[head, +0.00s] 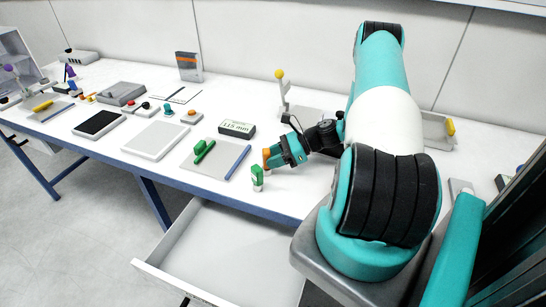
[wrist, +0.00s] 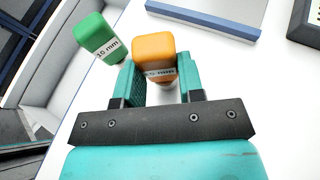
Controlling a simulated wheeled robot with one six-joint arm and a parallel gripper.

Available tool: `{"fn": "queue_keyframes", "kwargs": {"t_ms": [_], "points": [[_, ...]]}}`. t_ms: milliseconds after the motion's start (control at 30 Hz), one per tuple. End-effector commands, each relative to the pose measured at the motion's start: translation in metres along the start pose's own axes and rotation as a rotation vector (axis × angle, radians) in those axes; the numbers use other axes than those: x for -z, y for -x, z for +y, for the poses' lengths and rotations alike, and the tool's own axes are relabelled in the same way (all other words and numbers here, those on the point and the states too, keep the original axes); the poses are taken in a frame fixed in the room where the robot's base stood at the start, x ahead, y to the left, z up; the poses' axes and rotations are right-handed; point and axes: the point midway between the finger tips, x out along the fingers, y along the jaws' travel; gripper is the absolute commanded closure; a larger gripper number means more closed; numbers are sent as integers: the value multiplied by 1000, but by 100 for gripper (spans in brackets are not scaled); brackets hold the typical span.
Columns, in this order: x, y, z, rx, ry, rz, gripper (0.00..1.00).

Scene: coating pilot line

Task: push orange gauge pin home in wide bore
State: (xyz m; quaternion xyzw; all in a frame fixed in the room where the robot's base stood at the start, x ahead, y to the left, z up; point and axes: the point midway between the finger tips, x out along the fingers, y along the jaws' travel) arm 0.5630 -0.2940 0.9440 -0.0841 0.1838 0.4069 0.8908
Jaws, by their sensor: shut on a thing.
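The orange gauge pin (wrist: 154,50) is between the two teal fingers of my gripper (wrist: 160,80) in the wrist view, with a small label on its near face. It shows as a small orange block (head: 266,158) at my gripper (head: 273,157) in the head view, close above the table's front part. My gripper is shut on it. A green block labelled 10 mm (wrist: 94,35) stands just left of it; in the head view this green block (head: 257,171) is near the table's front edge. The pin's lower end is mostly hidden by my gripper. I cannot make out the wide bore.
A grey mat (head: 216,171) with green pieces and a blue bar lies to the left. Behind it is a display box (head: 237,128). An open drawer (head: 215,255) juts out below the table's front edge. A yellow-knobbed lever (head: 281,76) stands behind my gripper.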

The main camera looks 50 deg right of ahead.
Motion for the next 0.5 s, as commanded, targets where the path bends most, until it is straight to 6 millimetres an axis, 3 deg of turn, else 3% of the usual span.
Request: {"fn": "queue_keyframes", "kwargs": {"t_ms": [133, 167, 300, 500], "points": [[4, -2, 0, 0, 0, 0, 97], [4, -2, 0, 0, 0, 0, 62], [3, -2, 0, 0, 0, 0, 35], [4, -2, 0, 0, 0, 0, 35]]}}
